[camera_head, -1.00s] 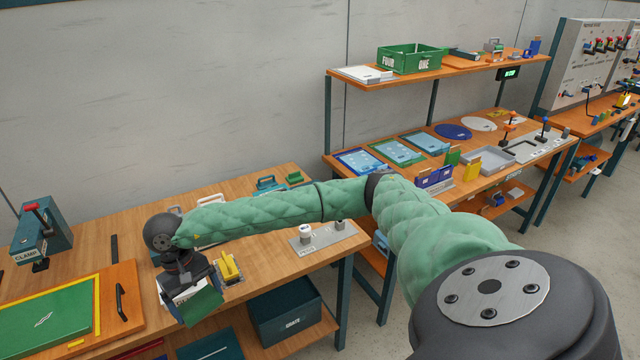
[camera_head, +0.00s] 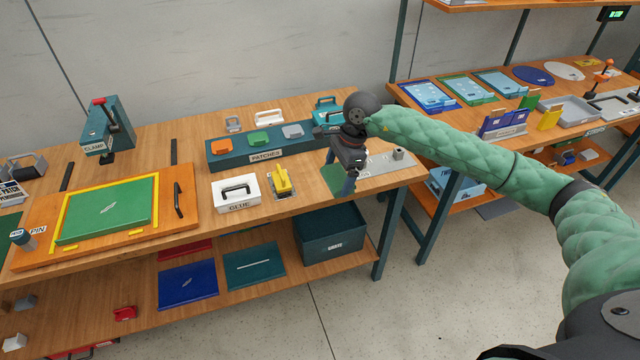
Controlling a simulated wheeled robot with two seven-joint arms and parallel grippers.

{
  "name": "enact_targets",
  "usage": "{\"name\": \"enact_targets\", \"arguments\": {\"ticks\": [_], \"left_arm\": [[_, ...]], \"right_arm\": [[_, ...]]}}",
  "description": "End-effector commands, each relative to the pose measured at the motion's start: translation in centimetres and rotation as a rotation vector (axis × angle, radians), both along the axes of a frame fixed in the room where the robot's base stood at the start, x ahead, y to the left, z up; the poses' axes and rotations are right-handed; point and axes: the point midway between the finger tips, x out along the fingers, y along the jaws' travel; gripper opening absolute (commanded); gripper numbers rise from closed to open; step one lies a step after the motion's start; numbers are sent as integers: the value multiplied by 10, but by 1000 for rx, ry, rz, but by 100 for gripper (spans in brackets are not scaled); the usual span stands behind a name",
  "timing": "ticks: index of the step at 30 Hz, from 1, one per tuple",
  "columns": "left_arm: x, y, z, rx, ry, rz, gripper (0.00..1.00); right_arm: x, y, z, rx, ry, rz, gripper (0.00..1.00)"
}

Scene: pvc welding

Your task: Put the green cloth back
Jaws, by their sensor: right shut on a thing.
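My right gripper (camera_head: 347,168) is shut on a small green cloth (camera_head: 334,178). It holds the cloth at the right front of the workbench, right of the yellow-handled tool; part of the cloth is hidden behind the gripper. A larger green sheet (camera_head: 108,210) with a white mark lies flat inside a yellow frame on an orange board (camera_head: 183,215). My left gripper is not in view.
A patches rack (camera_head: 222,158) with several handled pieces stands behind. The white glue box (camera_head: 236,192) and yellow-handled tool (camera_head: 282,182) are left of the gripper. A teal waste bin (camera_head: 332,238) and a lower shelf with flat sheets (camera_head: 255,268) are below.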

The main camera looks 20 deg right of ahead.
Motion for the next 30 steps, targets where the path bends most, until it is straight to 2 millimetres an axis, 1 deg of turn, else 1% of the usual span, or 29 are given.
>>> {"name": "enact_targets", "arguments": {"ticks": [1, 10, 21, 25, 30], "left_arm": [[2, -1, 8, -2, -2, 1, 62], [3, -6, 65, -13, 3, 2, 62], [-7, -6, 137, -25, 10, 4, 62], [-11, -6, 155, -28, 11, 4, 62], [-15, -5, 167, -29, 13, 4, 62]], "right_arm": [[3, -4, -4, 1, 0, -87, 69], [23, -27, -1, 1, -1, -644, 69], [45, -61, 2, -1, -1, -1306, 69], [49, -71, 4, 0, 1, -1472, 69], [53, -77, 6, -1, 2, -1586, 69]]}}
